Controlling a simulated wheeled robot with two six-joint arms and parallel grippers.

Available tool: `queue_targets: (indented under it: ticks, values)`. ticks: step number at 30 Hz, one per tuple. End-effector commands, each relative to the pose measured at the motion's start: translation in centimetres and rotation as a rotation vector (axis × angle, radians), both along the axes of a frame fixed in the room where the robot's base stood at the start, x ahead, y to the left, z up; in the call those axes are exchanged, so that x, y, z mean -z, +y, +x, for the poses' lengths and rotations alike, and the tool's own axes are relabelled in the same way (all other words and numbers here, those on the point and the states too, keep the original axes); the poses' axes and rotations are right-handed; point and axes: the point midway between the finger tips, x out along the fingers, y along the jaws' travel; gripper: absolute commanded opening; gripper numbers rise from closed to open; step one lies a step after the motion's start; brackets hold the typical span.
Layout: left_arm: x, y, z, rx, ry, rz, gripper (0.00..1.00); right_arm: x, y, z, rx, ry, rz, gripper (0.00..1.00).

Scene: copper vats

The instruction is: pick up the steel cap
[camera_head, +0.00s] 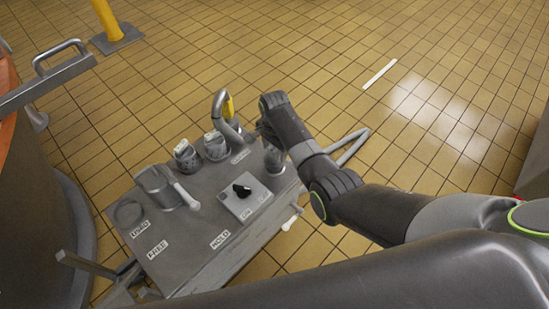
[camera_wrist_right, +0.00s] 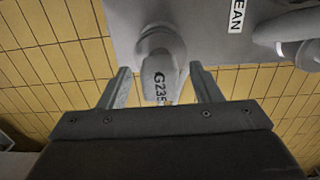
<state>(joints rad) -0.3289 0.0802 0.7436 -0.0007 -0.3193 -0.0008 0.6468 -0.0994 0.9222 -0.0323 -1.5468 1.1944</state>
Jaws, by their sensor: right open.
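A small grey metal piece (camera_head: 275,160), which looks like the steel cap, stands at the right edge of the grey bench top. In the right wrist view the grey piece (camera_wrist_right: 160,65) has a rounded top and a label reading "G23", with the last sign unclear. My right gripper (camera_head: 262,132) reaches the bench's right side; the arm hides part of it. In the wrist view the two fingers (camera_wrist_right: 158,88) are apart, one on each side of the piece, with gaps showing. My left gripper is not in view.
The bench (camera_head: 190,235) also holds two grey cups (camera_head: 187,156), a jug (camera_head: 160,186), a hooked part with a yellow piece (camera_head: 222,108), and a plate with a black knob (camera_head: 243,190). A pale handle (camera_head: 292,218) sticks out from its side. The tiled floor to the right is mostly clear.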

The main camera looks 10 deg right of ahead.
Motion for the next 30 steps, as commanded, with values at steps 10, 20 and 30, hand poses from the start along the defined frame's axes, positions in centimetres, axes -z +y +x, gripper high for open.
queue_targets:
  ticks: [10, 20, 30]
  values:
    - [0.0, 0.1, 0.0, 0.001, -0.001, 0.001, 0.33, -0.1, 0.0, 0.0, 0.000, -0.001, 0.001, 0.28]
    - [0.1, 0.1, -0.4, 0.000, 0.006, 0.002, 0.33, -0.2, 0.0, 0.1, 0.000, -0.002, 0.000, 0.05]
    - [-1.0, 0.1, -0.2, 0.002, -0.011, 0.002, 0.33, -4.2, 0.1, 0.2, -0.001, -0.007, 0.001, 0.05]
